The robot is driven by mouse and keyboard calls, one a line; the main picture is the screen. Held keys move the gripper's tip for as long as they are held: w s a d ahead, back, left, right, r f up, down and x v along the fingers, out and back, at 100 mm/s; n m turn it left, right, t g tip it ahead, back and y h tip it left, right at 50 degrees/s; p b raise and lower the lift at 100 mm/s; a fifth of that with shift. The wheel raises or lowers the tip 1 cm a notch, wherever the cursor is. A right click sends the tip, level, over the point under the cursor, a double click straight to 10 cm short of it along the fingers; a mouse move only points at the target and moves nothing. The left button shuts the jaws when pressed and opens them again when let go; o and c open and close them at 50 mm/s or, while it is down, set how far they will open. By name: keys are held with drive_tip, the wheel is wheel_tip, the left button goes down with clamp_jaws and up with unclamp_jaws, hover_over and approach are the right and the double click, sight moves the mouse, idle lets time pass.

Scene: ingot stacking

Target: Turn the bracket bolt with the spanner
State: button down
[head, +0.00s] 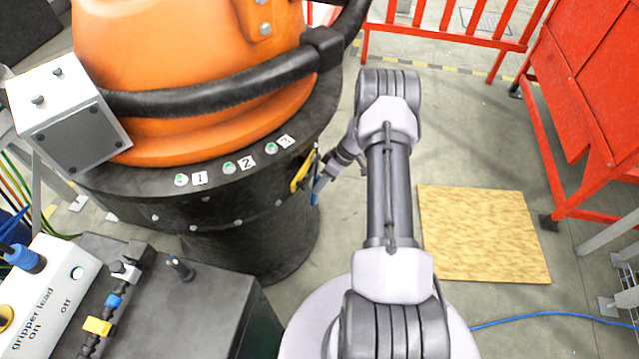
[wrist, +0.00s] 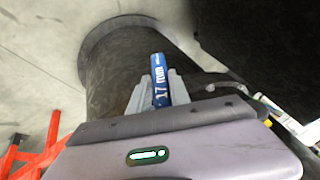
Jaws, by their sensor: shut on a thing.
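My gripper (head: 321,178) is at the right side of the black base of the orange machine in the head view. It is shut on a blue spanner (head: 317,191). In the wrist view the blue spanner (wrist: 158,80), marked "17 mm", lies between the grey fingers with its handle end showing. Bolts with green marks and labels 1 (head: 181,180), 2 (head: 229,168) and 3 (head: 271,148) sit on the base's black rim. I cannot tell which bolt is the bracket bolt. The spanner is apart from these numbered bolts.
A yellow thing (head: 301,173) is on the base's side, close to my gripper. A thick black hose (head: 215,95) wraps the orange machine (head: 180,40). A grey box (head: 72,118) stands at left. A wooden board (head: 484,235) lies on the floor at right, near red railings (head: 450,43).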

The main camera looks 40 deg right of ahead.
drive_tip(key=shift+s+d, duration=0.2)
drive_tip(key=shift+s, duration=0.15)
drive_tip(key=d+h, duration=0.1)
drive_tip(key=w+d+t+h, duration=0.1)
drive_tip(key=h, duration=0.1)
drive_tip(key=shift+w+d+f+n+t, duration=0.1)
drive_tip(key=shift+f+n+t, duration=0.1)
drive_tip(key=shift+n+t, duration=0.1)
drive_tip(key=shift+w+a, duration=0.3)
drive_tip(key=shift+w, duration=0.2)
idle(0.6)
drive_tip(key=c, duration=1.8)
unclamp_jaws()
clamp_jaws()
